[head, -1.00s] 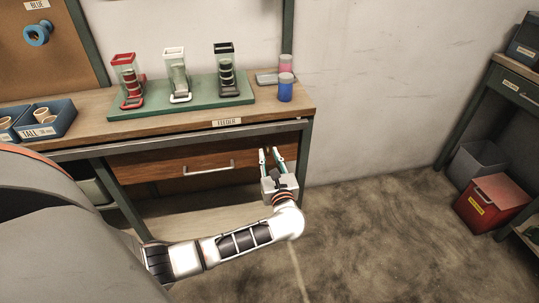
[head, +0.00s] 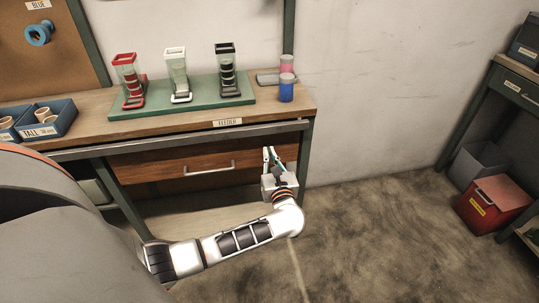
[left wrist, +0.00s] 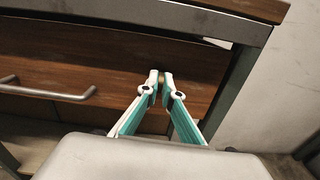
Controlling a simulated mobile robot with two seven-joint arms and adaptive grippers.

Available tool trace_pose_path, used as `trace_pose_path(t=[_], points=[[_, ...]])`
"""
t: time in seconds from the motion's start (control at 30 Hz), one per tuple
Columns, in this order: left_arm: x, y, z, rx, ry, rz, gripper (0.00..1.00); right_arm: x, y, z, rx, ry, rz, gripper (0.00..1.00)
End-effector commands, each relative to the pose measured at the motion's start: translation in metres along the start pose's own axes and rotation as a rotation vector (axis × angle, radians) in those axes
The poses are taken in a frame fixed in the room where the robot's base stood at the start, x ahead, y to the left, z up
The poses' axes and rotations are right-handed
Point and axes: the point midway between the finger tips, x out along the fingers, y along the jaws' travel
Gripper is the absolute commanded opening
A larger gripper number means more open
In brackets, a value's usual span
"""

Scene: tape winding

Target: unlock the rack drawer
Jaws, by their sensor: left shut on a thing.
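The wooden drawer (head: 160,169) under the feeder bench looks closed. Its metal handle (head: 210,170) is at the middle of its front and also shows in the left wrist view (left wrist: 40,91). My left gripper (head: 269,151) is at the right part of the drawer front, right of the handle. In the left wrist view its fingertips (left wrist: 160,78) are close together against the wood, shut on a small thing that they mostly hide. I cannot make out its shape. My right gripper is not in view.
The bench top (head: 190,129) above carries a green base (head: 150,116) with feeders, and a blue cup (head: 286,92). The bench's right leg (head: 304,158) is close beside my left gripper. The floor (head: 380,220) to the right is open. A red bin (head: 488,207) stands farther right.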

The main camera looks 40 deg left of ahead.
Motion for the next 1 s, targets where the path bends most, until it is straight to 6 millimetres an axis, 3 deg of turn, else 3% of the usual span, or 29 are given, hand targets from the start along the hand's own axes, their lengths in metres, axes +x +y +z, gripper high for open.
trace_pose_path(t=[0.53, 1.0], points=[[0.000, -0.001, 0.002, 0.436, 0.003, 0.002, 0.00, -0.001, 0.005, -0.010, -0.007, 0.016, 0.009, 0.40], [0.000, -0.003, 0.002, 0.882, 0.002, 0.002, 0.00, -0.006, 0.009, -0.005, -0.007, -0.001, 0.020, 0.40]])
